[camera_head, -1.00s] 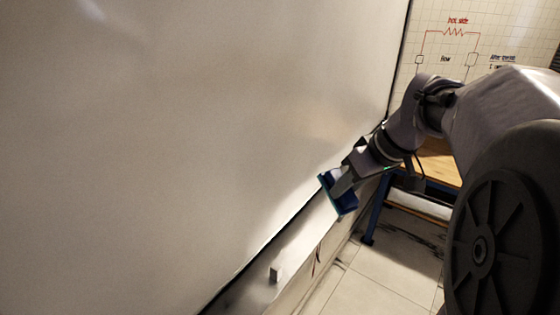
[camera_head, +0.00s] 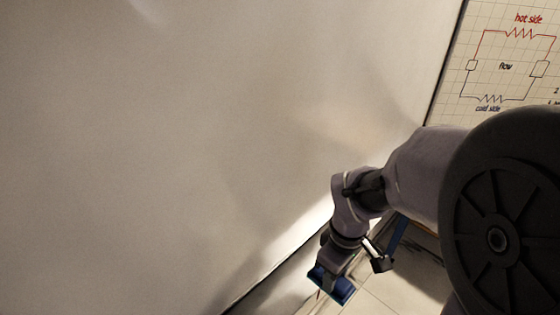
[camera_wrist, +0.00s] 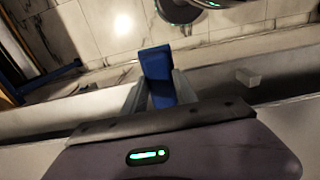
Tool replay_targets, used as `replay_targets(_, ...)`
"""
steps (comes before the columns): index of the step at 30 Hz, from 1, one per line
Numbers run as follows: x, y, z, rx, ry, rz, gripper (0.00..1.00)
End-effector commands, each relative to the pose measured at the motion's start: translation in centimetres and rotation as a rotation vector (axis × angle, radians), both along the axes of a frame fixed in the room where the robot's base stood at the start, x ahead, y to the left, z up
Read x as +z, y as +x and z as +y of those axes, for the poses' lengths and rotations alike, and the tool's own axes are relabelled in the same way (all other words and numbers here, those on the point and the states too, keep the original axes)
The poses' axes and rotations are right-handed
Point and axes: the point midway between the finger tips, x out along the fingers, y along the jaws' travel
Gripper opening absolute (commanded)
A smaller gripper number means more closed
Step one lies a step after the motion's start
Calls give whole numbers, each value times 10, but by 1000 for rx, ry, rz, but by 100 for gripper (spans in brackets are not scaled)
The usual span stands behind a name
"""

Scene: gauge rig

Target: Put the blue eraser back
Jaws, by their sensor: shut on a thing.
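The blue eraser (camera_wrist: 157,64) is held between the two fingers of my gripper (camera_wrist: 159,92) in the wrist view. In the head view the eraser (camera_head: 332,286) shows at the end of my arm, low in the picture, with my gripper (camera_head: 328,273) shut on it. The eraser is close to the lower edge of the large whiteboard (camera_head: 200,130). I cannot tell whether the eraser touches the ledge.
A small light block (camera_wrist: 248,77) sits on the ledge, right of my gripper. A gridded board with a circuit drawing (camera_head: 508,65) hangs at the upper right. A blue post (camera_head: 396,235) stands behind my arm. Tiled floor (camera_wrist: 110,28) lies beyond the ledge.

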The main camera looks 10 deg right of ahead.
Motion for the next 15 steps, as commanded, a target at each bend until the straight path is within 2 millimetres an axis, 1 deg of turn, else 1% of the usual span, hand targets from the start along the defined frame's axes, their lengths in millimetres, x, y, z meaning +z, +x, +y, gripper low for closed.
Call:
replay_targets(1, 0, 10, 8, 5, 0, 0, 0)
replay_targets(3, 0, 23, 17, 4, -1, -1, 0)
replay_targets(8, 0, 49, 36, 1, 0, 0, 0)
replay_targets(9, -10, 47, 35, -2, 0, 4, 0)
replay_targets(10, -15, 47, 34, -2, 0, 3, 0)
replay_targets(15, -34, 47, 34, -3, 0, 1, 0)
